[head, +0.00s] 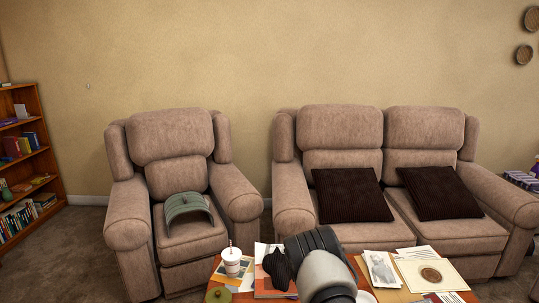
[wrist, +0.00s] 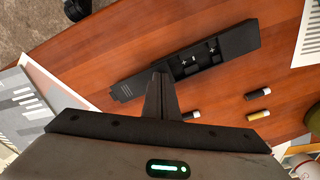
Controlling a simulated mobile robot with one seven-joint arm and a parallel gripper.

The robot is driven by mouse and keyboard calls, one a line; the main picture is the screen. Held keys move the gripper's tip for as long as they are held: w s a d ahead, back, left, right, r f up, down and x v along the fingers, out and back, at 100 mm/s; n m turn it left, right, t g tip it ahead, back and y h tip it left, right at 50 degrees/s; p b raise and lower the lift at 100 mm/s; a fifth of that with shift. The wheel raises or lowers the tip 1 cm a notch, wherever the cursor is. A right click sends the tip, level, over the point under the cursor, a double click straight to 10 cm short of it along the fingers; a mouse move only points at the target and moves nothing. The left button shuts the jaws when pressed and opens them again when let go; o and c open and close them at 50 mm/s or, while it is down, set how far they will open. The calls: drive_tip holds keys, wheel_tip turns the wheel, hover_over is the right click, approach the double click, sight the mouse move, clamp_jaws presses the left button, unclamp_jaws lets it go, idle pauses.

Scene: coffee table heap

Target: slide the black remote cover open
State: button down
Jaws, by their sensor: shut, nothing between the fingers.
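The black remote (wrist: 238,42) lies slantwise on the wooden table in the wrist view. Its battery compartment (wrist: 200,60) is exposed, with plus and minus marks showing and no batteries seen inside. The ridged black cover (wrist: 125,90) is at the remote's left end, beside the exposed compartment. My gripper (wrist: 160,76) is shut and empty, its fingertips at the remote's near edge by the cover; I cannot tell whether they touch it. In the head view my arm hides the remote.
Loose batteries (wrist: 258,92) lie on the table (wrist: 225,130) right of my gripper. Papers and a magazine (wrist: 40,95) lie at left. In the head view, a white cup (head: 232,262) stands left of my arm, and papers (head: 435,273) lie right of it.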

drive_tip(key=shift+f+b, duration=0.35)
drive_tip(key=shift+f, duration=0.1)
drive_tip(key=shift+d, duration=0.1)
drive_tip(key=shift+d+r, duration=0.15)
drive_tip(key=shift+d, duration=0.5)
drive_tip(key=shift+d+b, duration=0.15)
drive_tip(key=shift+b, duration=0.15)
drive_tip(key=shift+w+d+b, duration=0.1)
drive_tip(key=shift+d+b, duration=0.2)
drive_tip(key=shift+d, duration=0.3)
drive_tip(key=shift+d, duration=0.15)
